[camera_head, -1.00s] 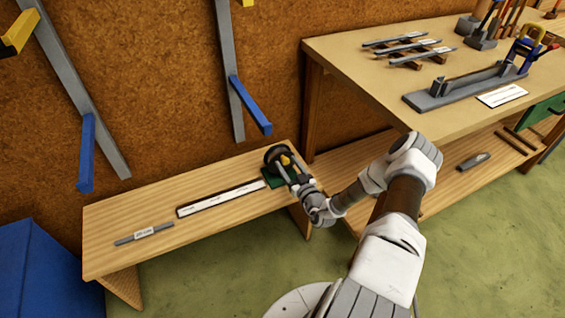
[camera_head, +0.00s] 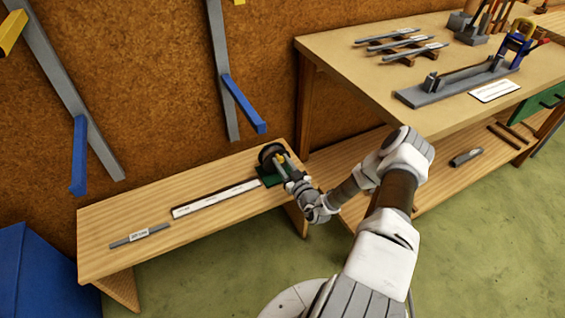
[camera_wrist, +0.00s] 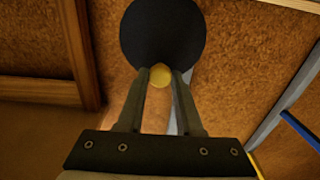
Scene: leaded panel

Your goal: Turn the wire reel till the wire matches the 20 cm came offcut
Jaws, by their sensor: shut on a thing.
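The wire reel (camera_head: 267,155) is a dark disc on a green base (camera_head: 271,180) at the right end of the low bench. In the wrist view the reel's dark face (camera_wrist: 162,25) fills the top middle. My gripper (camera_wrist: 160,78) is shut on the reel's yellow knob (camera_wrist: 160,75), between its two fingertips. In the head view my gripper (camera_head: 283,167) partly covers the reel. A white strip (camera_head: 215,199) lies along the bench to the left of the reel. The came offcut (camera_head: 140,236), a thin grey bar with a small white label, lies at the bench's left end. I cannot make out the wire.
A taller workbench (camera_head: 345,60) at the right holds grey bars on a wooden rack (camera_head: 402,46) and a long grey fixture (camera_head: 460,84). A lower shelf carries a grey tool (camera_head: 466,157). A blue box (camera_head: 35,270) stands at lower left.

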